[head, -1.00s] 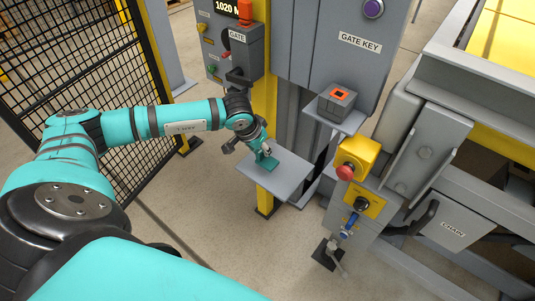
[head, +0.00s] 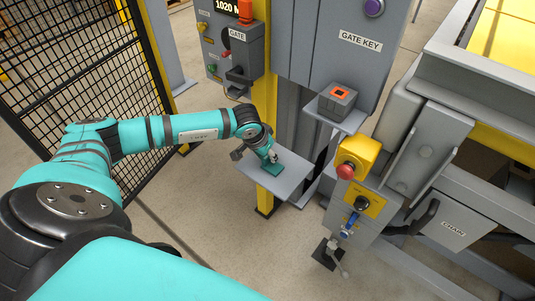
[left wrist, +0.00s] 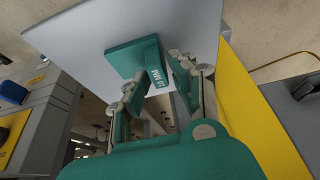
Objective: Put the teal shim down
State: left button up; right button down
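The teal shim (head: 273,168) is at the small grey shelf (head: 285,184) below the grey cabinet. My left gripper (head: 271,156) is directly above it, pointing down. In the left wrist view, the teal shim (left wrist: 128,58) has a raised tab marked "10 MM" between the two fingertips of my left gripper (left wrist: 157,72). The shim's flat base lies against or just above the shelf surface; the exact contact is hidden. My right gripper is not in view.
A grey block with an orange top (head: 338,99) sits on a higher bracket to the right. A yellow box with a red button (head: 358,158) stands right of the shelf. A yellow post (head: 264,110) stands behind my gripper. A black mesh fence (head: 80,80) is at left.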

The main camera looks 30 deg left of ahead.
pick_arm(q)
jog(key=shift+o, duration=1)
jog(key=shift+r, duration=0.15)
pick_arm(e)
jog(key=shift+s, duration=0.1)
